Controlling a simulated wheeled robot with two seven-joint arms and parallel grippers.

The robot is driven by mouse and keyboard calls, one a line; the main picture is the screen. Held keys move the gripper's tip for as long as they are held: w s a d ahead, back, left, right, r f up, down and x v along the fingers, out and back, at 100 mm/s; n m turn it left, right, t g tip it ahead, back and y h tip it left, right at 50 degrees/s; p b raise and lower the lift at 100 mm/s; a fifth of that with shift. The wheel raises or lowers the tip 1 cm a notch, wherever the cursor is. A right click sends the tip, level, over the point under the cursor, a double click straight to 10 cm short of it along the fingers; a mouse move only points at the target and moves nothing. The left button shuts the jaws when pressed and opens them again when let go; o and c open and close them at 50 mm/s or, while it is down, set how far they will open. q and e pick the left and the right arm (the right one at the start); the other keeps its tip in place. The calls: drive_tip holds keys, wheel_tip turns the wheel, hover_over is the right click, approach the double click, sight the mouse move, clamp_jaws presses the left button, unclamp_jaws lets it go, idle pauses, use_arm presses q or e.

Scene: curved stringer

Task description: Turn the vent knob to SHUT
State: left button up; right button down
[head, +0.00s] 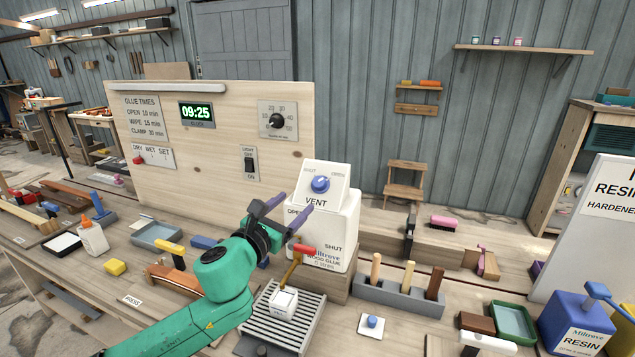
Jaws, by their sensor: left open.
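The blue vent knob (320,184) sits on a sloped white panel marked VENT, with SHUT at its upper left and OPEN at its upper right. I cannot clearly make out which way its pointer faces. The panel tops a white wood glue container (345,225). My left gripper (296,203) is open and empty, its two dark fingers pointing up and right, below and left of the knob. No contact with the knob shows. My right gripper is not in view.
A red-handled tap lever (301,250) is on the container's front, close to my gripper, with OPEN and SHUT labels. A small white pot (283,302) stands below on a slatted tray (304,328). A tool block (390,300) is at right.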

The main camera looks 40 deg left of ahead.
sight(318, 183)
use_arm(q)
drive_tip(key=x, duration=0.8)
drive_tip(key=p+x, duration=0.1)
drive_tip(key=x, duration=0.1)
drive_tip(key=shift+w+a, duration=0.1)
drive_tip(key=shift+w, duration=0.4)
drive_tip(key=shift+w+a+f, duration=0.1)
drive_tip(key=shift+w, duration=0.2)
clamp_jaws()
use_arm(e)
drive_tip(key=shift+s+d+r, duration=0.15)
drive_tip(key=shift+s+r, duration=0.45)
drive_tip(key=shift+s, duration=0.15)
